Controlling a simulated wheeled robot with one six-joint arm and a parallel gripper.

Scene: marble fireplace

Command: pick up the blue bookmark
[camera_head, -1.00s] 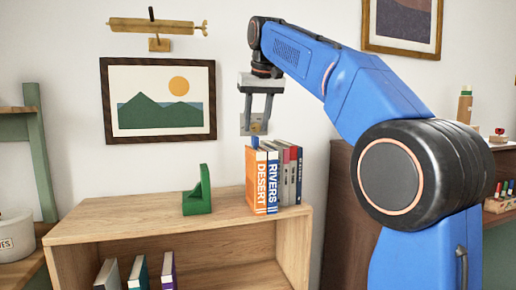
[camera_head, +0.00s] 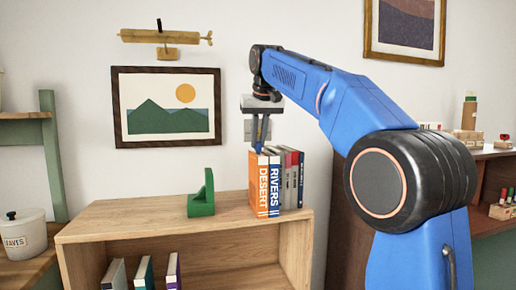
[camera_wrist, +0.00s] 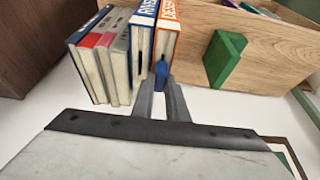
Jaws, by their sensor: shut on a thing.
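The blue bookmark (camera_wrist: 161,76) sticks up from the top of the orange DESERT book (camera_head: 264,186), at the side toward the blue RIVERS book (camera_head: 275,182). In the wrist view its blue tip lies between my fingertips. My gripper (camera_head: 257,146) points down just above the books, and its fingers also show in the wrist view (camera_wrist: 162,88). It is shut on the bookmark's top end. The rest of the bookmark is hidden among the pages.
More books (camera_head: 293,178) stand to the right of these two. A green bookend (camera_head: 202,195) stands to the left on the wooden shelf top (camera_head: 140,215), with bare wood between. Several books stand on the lower shelf. A framed picture (camera_head: 167,107) hangs behind.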

